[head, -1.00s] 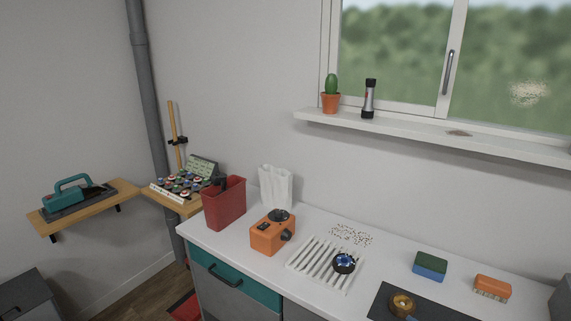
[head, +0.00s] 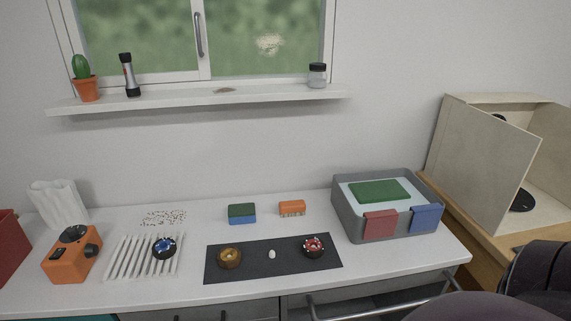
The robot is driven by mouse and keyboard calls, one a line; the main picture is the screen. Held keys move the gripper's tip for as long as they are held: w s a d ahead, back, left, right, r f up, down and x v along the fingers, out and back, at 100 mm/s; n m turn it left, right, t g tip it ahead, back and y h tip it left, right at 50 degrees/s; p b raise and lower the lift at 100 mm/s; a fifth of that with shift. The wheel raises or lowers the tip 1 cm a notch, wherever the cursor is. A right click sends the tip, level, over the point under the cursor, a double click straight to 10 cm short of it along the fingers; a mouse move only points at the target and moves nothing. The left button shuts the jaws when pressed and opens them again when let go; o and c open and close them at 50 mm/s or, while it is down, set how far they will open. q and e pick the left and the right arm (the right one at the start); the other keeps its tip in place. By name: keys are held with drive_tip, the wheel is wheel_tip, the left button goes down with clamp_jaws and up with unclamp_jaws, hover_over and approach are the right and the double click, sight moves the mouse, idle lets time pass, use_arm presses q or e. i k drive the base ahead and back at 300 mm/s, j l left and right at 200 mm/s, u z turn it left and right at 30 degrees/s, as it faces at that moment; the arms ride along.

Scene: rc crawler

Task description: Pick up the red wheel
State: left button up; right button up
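In the head view a small wheel with a black tyre and red hub, the red wheel (head: 314,246), lies on the right part of a dark mat (head: 290,264) on the white counter. A wheel with a gold-brown centre (head: 229,258) lies on the left part of the same mat, with a small white oval thing (head: 271,254) between them. A wheel with a blue hub (head: 164,246) sits on the white slatted rack (head: 130,262) further left. Neither of my grippers can be made out in view.
A grey basin (head: 350,222) with a green pad, a red clip and a blue clip stands right of the mat. A sponge (head: 242,213) and an orange brush (head: 292,208) lie behind it. An orange device (head: 71,254) stands left. Dark rounded shapes fill the lower right corner.

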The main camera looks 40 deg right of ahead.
sight(316, 252)
drive_tip(key=z, duration=1.55)
